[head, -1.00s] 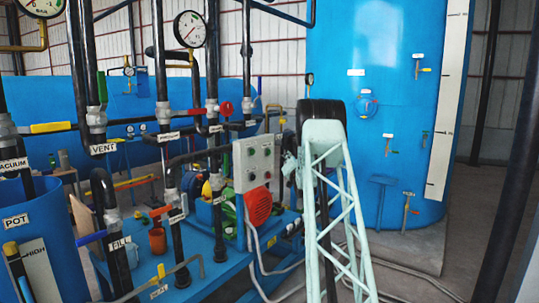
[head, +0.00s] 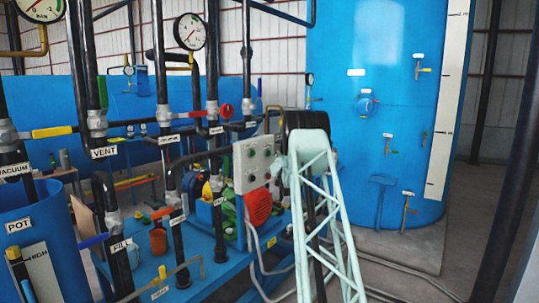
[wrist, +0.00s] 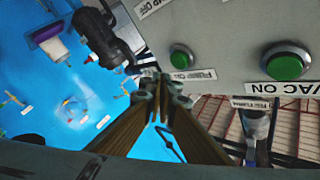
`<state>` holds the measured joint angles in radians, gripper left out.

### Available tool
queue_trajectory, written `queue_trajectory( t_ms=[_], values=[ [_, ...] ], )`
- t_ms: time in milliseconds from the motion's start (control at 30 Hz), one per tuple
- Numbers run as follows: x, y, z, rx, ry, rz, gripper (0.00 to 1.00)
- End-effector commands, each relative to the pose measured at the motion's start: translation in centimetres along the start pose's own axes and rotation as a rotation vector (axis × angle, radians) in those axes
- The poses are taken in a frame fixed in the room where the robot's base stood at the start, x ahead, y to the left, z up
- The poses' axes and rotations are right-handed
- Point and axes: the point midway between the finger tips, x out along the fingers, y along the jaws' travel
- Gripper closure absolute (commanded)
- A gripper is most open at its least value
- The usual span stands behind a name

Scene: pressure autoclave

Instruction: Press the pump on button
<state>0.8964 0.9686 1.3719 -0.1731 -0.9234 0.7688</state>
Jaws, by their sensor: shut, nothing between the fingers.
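In the wrist view, a green button (wrist: 181,58) sits on the grey panel, with an upside-down label (wrist: 194,75) that seems to read PUMP ON beside it. My gripper (wrist: 161,88) is shut and empty, its fingertips just below and left of that button in the picture. I cannot tell the gap between fingertips and panel. In the head view, the grey control box (head: 241,178) with several small buttons stands left of my arm. The gripper is not clearly visible there, hidden around my arm near the box's right side.
A second green button (wrist: 287,62), labelled VAC ON, is to the right in the wrist view. In the head view, a red motor (head: 259,207) sits below the box, black pipes (head: 212,80) stand left of it, and a large blue tank (head: 383,60) stands behind.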

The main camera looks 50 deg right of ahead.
Motion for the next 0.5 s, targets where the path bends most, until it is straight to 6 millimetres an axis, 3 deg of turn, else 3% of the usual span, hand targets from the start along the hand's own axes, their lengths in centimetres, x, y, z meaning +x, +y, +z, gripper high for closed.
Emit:
queue_trajectory(
  t_ms=[500],
  values=[
    [1.4,-0.9,1.1,0.000,0.000,0.000,1.00]
  ],
)
